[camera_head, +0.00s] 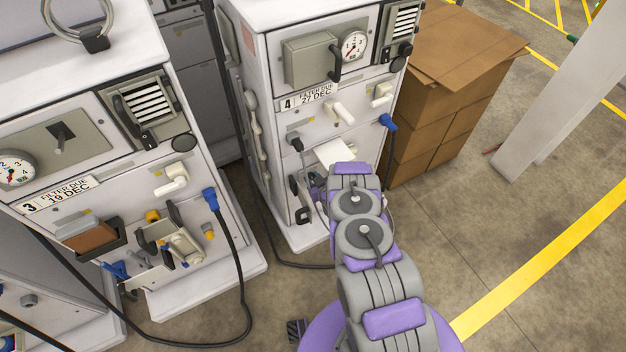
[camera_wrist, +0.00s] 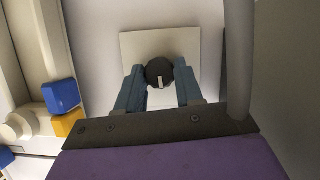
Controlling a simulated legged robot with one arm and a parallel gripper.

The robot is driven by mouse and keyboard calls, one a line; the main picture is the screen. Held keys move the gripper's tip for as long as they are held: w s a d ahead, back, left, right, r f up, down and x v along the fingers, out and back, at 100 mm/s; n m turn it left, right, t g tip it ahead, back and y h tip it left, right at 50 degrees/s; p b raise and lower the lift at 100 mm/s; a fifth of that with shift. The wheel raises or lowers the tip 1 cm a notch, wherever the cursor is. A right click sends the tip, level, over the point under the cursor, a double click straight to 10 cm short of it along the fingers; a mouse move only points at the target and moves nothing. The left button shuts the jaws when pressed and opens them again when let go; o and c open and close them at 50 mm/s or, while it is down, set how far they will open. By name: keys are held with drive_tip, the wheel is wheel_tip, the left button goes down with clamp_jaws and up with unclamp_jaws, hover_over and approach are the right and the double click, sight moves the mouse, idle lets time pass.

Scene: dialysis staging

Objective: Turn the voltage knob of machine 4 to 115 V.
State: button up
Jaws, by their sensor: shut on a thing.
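Machine 4 (camera_head: 252,40) is a white cabinet with a "4, FILTER DUE 27 DEC" label (camera_head: 308,97) in the head view. In the wrist view a round black knob (camera_wrist: 158,72) with a pale pointer mark sits on a square light plate (camera_wrist: 185,42). The mark points roughly downward in that picture. My gripper (camera_wrist: 160,84) has its blue-grey fingers on both sides of the knob, shut on it. In the head view my arm reaches to the lower front of machine 4 and hides the knob and my fingertips. No voltage markings are readable.
Machine 3 (camera_head: 88,115) stands to the left, with a black cable (camera_head: 238,265) looping to the floor. Brown cartons (camera_head: 440,110) stand to the right of machine 4. In the wrist view, a blue block (camera_wrist: 58,95) and a yellow block (camera_wrist: 68,123) lie left of my gripper.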

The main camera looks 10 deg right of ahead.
drive_tip(key=shift+w+r, duration=0.2)
drive_tip(key=shift+r, duration=0.05)
drive_tip(key=o, duration=1)
drive_tip(key=shift+s+f, duration=0.1)
drive_tip(key=shift+f, duration=0.05)
drive_tip(key=p+v, duration=0.6)
drive_tip(key=v, duration=1.1)
drive_tip(key=shift+s, duration=0.15)
